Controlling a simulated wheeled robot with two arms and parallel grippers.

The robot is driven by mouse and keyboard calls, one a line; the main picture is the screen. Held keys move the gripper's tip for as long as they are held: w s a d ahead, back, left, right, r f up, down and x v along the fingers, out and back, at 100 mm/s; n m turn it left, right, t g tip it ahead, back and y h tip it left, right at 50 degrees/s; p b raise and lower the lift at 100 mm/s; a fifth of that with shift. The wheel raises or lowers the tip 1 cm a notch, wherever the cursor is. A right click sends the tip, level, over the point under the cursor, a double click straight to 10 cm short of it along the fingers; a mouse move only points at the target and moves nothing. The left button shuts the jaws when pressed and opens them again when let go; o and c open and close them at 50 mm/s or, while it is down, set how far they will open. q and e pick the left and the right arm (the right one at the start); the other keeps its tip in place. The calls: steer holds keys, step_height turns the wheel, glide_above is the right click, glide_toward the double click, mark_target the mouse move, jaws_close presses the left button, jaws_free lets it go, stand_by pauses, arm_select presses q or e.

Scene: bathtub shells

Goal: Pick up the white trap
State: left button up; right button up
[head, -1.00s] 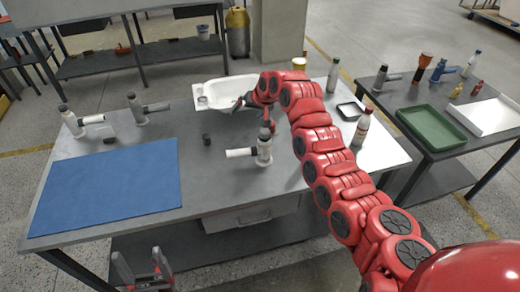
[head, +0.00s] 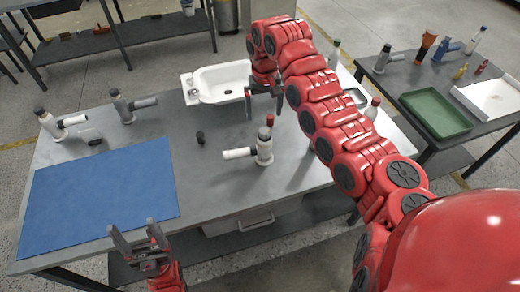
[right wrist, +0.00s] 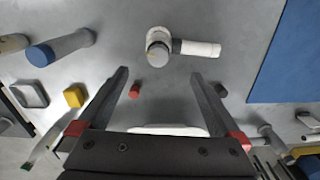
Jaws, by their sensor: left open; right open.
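A trap with a white side pipe and a pale grey upright body (head: 264,152) stands on the grey table near its front middle, its pipe pointing left. In the right wrist view the same trap (right wrist: 200,48) is seen from above, beyond the fingertips. My right gripper (head: 264,104) is open and empty, fingers pointing down, above the table behind the trap and apart from it. Its spread fingers also show in the right wrist view (right wrist: 160,78). My left gripper (head: 138,236) is open and empty at the table's front edge, near the blue mat.
A white tub shell (head: 222,84) lies behind. A small red piece (right wrist: 135,90) and a black cap (head: 200,138) lie near the trap. A similar white-piped part (head: 48,124) and a grey-piped one (head: 122,106) stand left. The blue mat (head: 100,195) is bare.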

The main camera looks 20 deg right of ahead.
mark_target(264, 130)
step_height(264, 130, down, 9)
steer(key=p, duration=0.3)
steer(key=shift+w+r, duration=0.1)
steer(key=shift+w, duration=0.05)
steer(key=shift+f+p, duration=0.45)
steer(key=shift+p, duration=0.1)
steer(key=f+p, duration=0.1)
steer(key=f, duration=0.2)
steer(key=shift+s+d+f+p, duration=0.15)
steer(key=shift+s+f+p, duration=0.05)
steer(key=shift+f+p, duration=0.15)
steer(key=shift+w+f, duration=0.1)
steer(key=shift+f, duration=0.25)
jaws_close()
